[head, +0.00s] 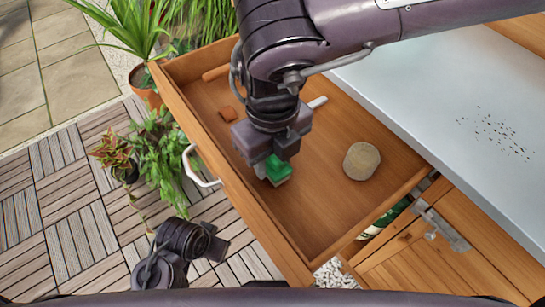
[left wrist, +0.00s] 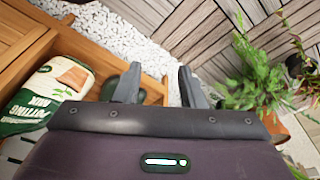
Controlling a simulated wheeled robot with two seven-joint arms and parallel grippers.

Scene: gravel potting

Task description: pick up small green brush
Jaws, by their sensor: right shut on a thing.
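The small green brush (head: 279,168) is in the open wooden drawer (head: 310,215), partly hidden by my right gripper. My right gripper (head: 268,165) reaches down into the drawer from above and is shut on the brush. The head view does not show clearly whether the brush touches the drawer floor. My left gripper (head: 222,247) is outside the drawer, low at the front left. In the left wrist view its two fingers (left wrist: 158,88) are apart with nothing between them.
The drawer also holds a round tan object (head: 361,161), a small orange-brown piece (head: 229,114) and a whitish stick end (head: 317,102). A grey worktop (head: 440,100) with dark specks lies right. Potted plants (head: 150,155) stand left of the drawer handle (head: 199,167). A potting mix bag (left wrist: 45,95) shows in the left wrist view.

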